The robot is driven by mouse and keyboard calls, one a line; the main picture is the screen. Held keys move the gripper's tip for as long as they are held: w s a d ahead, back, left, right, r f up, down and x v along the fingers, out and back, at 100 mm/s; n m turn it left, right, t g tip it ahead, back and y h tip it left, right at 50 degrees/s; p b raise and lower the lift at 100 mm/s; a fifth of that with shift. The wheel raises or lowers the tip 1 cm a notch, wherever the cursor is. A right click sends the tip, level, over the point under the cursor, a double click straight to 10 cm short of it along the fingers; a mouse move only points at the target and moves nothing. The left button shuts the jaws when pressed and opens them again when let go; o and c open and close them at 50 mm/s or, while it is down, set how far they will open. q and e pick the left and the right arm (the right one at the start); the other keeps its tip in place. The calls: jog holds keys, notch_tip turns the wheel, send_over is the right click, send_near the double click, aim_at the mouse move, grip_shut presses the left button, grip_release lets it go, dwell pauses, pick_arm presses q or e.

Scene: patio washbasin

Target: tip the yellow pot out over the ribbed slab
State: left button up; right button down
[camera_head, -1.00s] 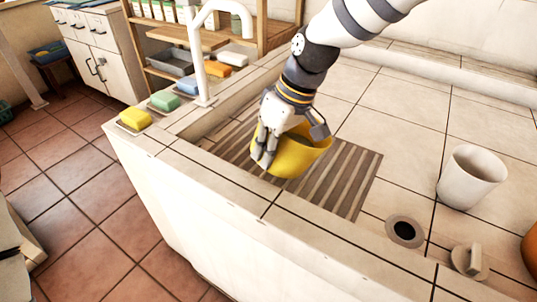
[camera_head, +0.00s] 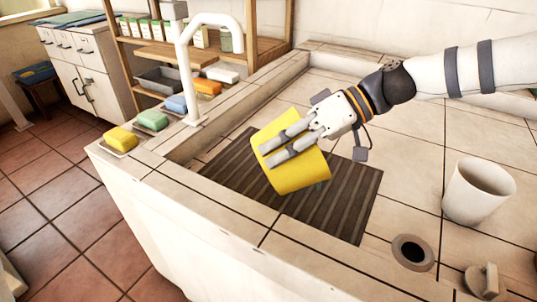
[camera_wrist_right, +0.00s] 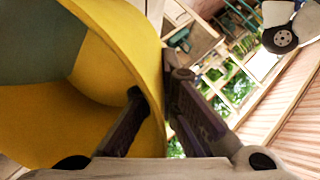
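The yellow pot (camera_head: 302,174) is tipped on its side above the ribbed slab (camera_head: 345,207), which is dark brown. My right gripper (camera_head: 268,155) is shut on the pot's wall, with its fingers lying across the yellow side in the head view. In the right wrist view the pot (camera_wrist_right: 100,75) fills the left part, and its rim passes between the fingers (camera_wrist_right: 160,85), one inside and one outside. The head view hides the pot's mouth, and I see no contents falling. My left gripper is not in view.
A white cup (camera_head: 478,192) stands on the tiles at the right, near a round drain hole (camera_head: 413,252) and a stopper (camera_head: 487,283). A white tap (camera_head: 190,75) and several soaps, including a yellow one (camera_head: 120,138), line the left ledge. Open tiles lie behind the slab.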

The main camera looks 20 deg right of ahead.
jog(key=shift+s+d+f+y+b, duration=0.1)
jog(key=shift+d+f+y+b, duration=0.1)
jog(key=shift+d+y+b, duration=1.65)
jog(key=shift+s+d+r+m+t+y+b, duration=0.15)
jog(key=shift+d+t+y+b, duration=0.1)
jog(key=shift+d+y+b, duration=0.65)
jog(key=shift+w+d+r+m+t+y+b, duration=0.15)
jog(key=shift+d+t+y+b, duration=0.1)
jog(key=shift+d+y+b, duration=0.55)
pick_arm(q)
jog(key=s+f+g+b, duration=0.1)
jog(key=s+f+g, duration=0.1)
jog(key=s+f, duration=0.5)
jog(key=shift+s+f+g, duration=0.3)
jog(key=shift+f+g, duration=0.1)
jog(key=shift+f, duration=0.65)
pick_arm(e)
jog(key=shift+s+d+r, duration=0.2)
jog(key=shift+d+r, duration=0.1)
jog(key=shift+d, duration=0.1)
